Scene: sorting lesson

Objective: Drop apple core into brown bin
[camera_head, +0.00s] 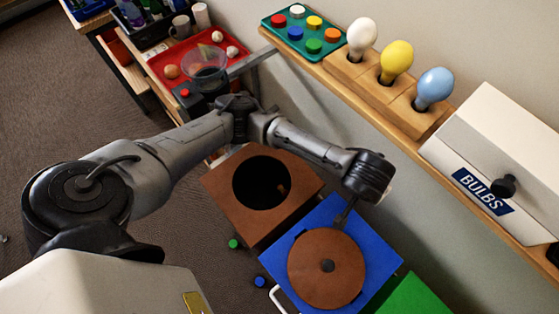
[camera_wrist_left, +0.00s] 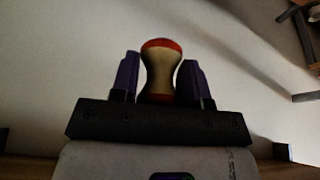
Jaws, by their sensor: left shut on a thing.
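The apple core (camera_wrist_left: 160,78) shows in the left wrist view as a pale waisted piece with a red top. My left gripper (camera_wrist_left: 160,62) is shut on it, one finger on each side. In the head view my left wrist hangs above the back of the blue bin, right of the brown bin (camera_head: 222,187); the core and fingers cannot be made out there. The brown bin has a round dark opening on top, uncovered, with a small brownish patch inside. A round brown lid (camera_head: 312,281) with a dark knob lies on the blue bin (camera_head: 380,246). My right gripper is not in view.
A wall shelf at right holds bulbs in a wooden rack (camera_head: 387,101), a button tray (camera_head: 290,45) and a white BULBS box (camera_head: 497,150). A red tray (camera_head: 165,64) stands at the back.

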